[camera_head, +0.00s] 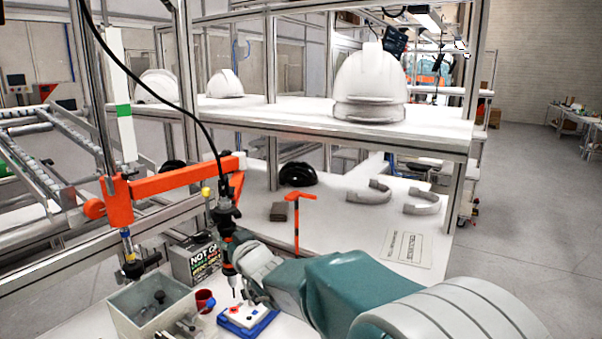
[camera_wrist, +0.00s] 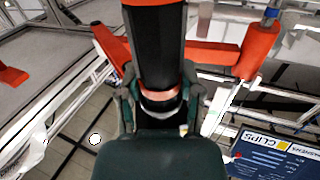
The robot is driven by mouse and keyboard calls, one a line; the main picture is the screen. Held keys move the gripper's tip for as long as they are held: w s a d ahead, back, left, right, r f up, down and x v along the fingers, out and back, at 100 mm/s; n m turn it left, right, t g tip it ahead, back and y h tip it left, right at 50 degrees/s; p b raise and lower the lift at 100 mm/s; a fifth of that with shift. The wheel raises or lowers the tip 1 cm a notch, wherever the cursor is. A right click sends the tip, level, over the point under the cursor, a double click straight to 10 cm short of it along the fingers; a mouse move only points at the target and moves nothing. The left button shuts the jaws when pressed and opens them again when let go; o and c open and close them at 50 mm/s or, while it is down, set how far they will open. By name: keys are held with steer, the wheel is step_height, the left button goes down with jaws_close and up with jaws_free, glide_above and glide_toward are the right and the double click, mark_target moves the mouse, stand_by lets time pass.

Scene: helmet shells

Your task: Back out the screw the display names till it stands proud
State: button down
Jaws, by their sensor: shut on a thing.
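My gripper (camera_head: 232,250) is shut on a black upright screwdriver (camera_head: 227,216), which hangs from a black cable. The wrist view shows the driver's thick black body (camera_wrist: 158,45) with a copper-coloured ring between my fingers (camera_wrist: 160,108). In the head view its thin tip points down just above a white block on a blue base (camera_head: 262,325). Small red and dark spots show on the block; I cannot tell whether the tip touches it or how high any screw stands. A dark panel headed "CLIPS" (camera_wrist: 270,157) shows in the wrist view; its small text is unreadable.
A grey bin (camera_head: 122,322) with dark parts and a red cup (camera_head: 205,300) stand left of the block. A dark box with "NOT GO" lettering (camera_head: 181,268) is behind them. An orange jointed arm (camera_head: 165,183) reaches over. Helmet shells (camera_head: 372,82) stand on the upper shelf.

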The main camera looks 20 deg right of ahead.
steer(key=shift+d+f, duration=0.1)
steer(key=shift+f, duration=0.15)
steer(key=shift+a, duration=0.4)
steer(key=shift+s+d+f, duration=0.1)
steer(key=shift+f, duration=1.7)
stand_by(2.8)
steer(key=shift+r, duration=3.35)
